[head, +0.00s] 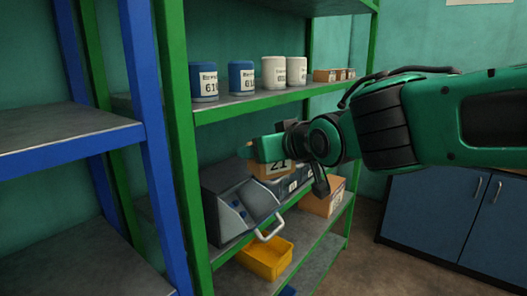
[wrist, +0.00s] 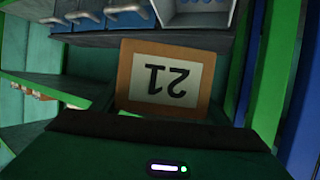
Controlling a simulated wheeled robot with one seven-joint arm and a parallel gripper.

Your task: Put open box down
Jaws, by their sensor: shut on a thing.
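A small orange-brown box (head: 272,168) with a white label reading 21 is at my gripper (head: 262,150), in front of the green shelving's middle level. In the wrist view, the same box (wrist: 165,80) shows its label upside down, just beyond the gripper's dark front edge. My gripper is shut on the box. The gripper covers part of the box in the head view, and I cannot see into its open top. I cannot tell whether its underside touches anything.
A grey machine (head: 232,205) with a pale handle stands on the middle shelf, with dark bins (head: 295,183) and a numbered brown box (head: 323,199) to its right. A yellow bin (head: 265,260) is below. Blue and white canisters (head: 240,78) line the upper shelf (head: 235,108). A blue cabinet (head: 440,215) stands right.

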